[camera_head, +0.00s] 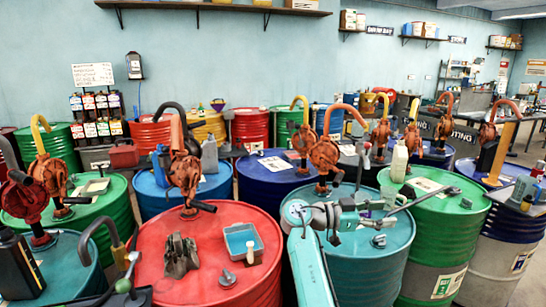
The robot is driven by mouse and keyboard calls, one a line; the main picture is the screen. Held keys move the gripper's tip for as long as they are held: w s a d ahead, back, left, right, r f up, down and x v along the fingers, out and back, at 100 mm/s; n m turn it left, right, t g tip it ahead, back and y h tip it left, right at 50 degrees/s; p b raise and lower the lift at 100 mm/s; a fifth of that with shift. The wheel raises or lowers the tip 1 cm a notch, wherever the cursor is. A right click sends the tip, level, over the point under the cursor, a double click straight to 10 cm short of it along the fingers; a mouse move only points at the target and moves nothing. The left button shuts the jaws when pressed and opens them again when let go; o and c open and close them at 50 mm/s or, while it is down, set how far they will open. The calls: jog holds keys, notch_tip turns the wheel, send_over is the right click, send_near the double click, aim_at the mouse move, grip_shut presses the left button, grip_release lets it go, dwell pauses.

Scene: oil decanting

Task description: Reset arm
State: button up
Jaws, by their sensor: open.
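My teal and grey arm rises at the lower middle, in front of a teal drum (375,262). Its end, with my gripper (388,207), points right above that drum's lid. The gripper is open and small in view, and I see nothing held in it. A dark bar (425,197) shows just right of it, over the edge of the green drum (445,230); I cannot tell whether they touch. An orange-brown hand pump (325,155) stands on the teal drum, behind my arm.
A red drum (200,260) at the left carries a blue tray (243,240), a dark object (181,256) and a pump (184,172). A pale bottle (399,162) stands on the green drum. Several drums with tall curved pump spouts crowd behind. Free room shows above the arm.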

jog(key=s+d+f+n+t+y, duration=0.15)
jog(key=f+n, duration=0.25)
jog(key=f, duration=0.5)
jog(key=s+a+f+n+t+y, duration=0.1)
jog(key=s+f+n+t+y, duration=0.15)
jog(key=f, duration=0.75)
jog(key=s+d+f+n+t+y, duration=0.1)
jog(key=s+f+n+t, duration=0.2)
jog(key=f, duration=0.6)
jog(key=s+a+f+n+t+y, duration=0.35)
jog(key=s+f+n+y, duration=0.3)
jog(key=s+f, duration=0.95)
jog(key=s+a+n+y, duration=0.2)
jog(key=s+a, duration=0.1)
jog(key=s, duration=0.7)
jog(key=s+a+n+y, duration=0.1)
jog(key=s+a+y, duration=0.15)
jog(key=s, duration=0.75)
jog(key=s+a+r+t+y, duration=0.1)
jog(key=s+r+t, duration=0.2)
jog(key=s+r, duration=1.3)
notch_tip(320, 180, up, 3)
jog(key=shift+s+a+f+y, duration=0.2)
jog(key=shift+s+a+y, duration=0.1)
jog(key=shift+a+y, duration=0.1)
